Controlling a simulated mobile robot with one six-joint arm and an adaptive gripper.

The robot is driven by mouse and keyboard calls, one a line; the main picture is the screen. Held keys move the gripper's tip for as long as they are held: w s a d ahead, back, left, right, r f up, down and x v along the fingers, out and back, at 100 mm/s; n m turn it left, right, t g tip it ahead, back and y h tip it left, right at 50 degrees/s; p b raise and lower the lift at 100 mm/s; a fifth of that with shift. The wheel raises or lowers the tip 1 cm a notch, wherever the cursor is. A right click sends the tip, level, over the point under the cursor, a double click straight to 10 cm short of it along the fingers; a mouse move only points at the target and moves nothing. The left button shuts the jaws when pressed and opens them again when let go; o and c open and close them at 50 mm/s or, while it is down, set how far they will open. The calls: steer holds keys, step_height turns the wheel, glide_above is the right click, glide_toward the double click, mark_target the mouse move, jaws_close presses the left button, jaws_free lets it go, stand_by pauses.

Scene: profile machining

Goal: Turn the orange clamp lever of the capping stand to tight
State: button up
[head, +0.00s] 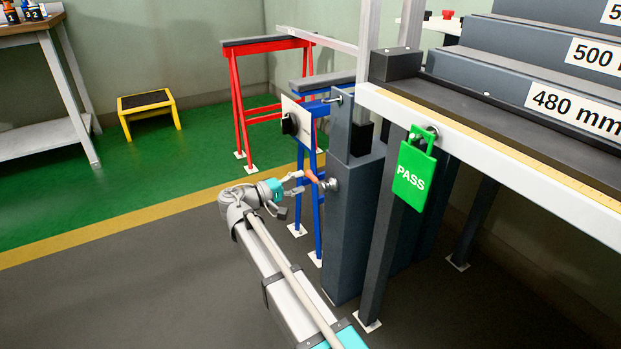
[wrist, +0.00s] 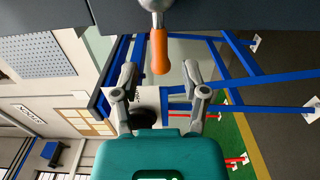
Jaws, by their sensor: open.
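The orange clamp lever (head: 315,180) sticks out from a silver hub on the side of the dark grey capping stand (head: 350,235). In the wrist view, the lever (wrist: 159,52) hangs from its round metal hub at the top centre, below the stand's dark face (wrist: 220,12). My gripper (head: 298,183) is open at the lever's left in the head view. In the wrist view, the gripper's two fingers (wrist: 159,74) stand apart, one on each side of the lever's free end. The lever's tip lies about between the fingertips, with a visible gap on both sides.
A white panel with a black knob (head: 290,124) stands just above my gripper. Blue (head: 301,185) and red (head: 239,105) trestles stand behind. A green PASS tag (head: 412,178) hangs from the white rail at right. A yellow step (head: 148,108) stands far left.

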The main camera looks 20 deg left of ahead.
mark_target(310, 179)
steer(key=shift+x, duration=2.4)
